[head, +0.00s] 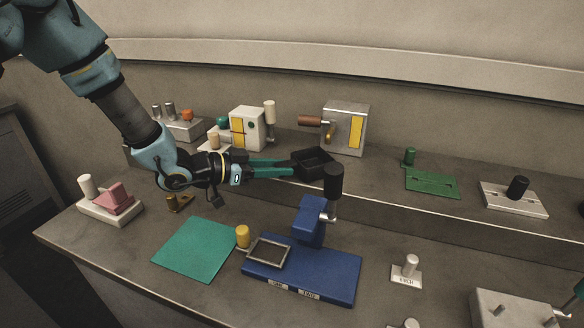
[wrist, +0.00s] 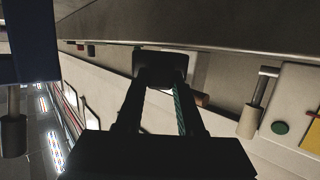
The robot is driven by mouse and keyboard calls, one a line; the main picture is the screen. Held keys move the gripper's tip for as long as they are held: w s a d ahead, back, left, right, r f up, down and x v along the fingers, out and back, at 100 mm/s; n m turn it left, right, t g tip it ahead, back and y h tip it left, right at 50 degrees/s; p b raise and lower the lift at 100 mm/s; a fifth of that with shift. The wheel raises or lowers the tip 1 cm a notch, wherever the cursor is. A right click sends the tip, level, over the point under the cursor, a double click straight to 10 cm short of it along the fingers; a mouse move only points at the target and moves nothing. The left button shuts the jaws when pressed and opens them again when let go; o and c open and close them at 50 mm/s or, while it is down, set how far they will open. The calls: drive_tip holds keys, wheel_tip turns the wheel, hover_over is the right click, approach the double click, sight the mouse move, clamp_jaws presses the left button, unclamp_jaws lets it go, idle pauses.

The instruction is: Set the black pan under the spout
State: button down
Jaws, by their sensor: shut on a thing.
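The black pan (head: 313,158) is a small square dish in the middle of the head view. My gripper (head: 287,167) comes from the left and is shut on the pan's near side; the exact grip is hard to see. In the wrist view the dark pan (wrist: 163,64) shows beyond my gripper's fingers (wrist: 160,88). The spout (head: 330,132) is a brass piece on the front of a grey metal box (head: 345,112) with a brown handle (head: 310,121). The pan appears in front of and lower than the spout, slightly left; whether it touches the shelf is unclear.
A blue fixture (head: 315,270) with a tall black-knobbed post (head: 333,183) stands close in front of the pan. A white box (head: 246,128) stands behind my gripper. A green plate (head: 432,183) lies right on the shelf. The shelf between is clear.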

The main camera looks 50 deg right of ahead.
sight(292, 166)
drive_tip(key=x, duration=0.4)
drive_tip(key=shift+r+b, duration=0.25)
drive_tip(key=shift+b, duration=0.15)
drive_tip(key=shift+a, duration=0.15)
drive_tip(key=shift+f, duration=0.15)
drive_tip(key=c, duration=0.5)
unclamp_jaws()
drive_tip(key=shift+w, duration=0.1)
drive_tip(key=b+v, duration=0.2)
drive_tip(key=v, duration=1)
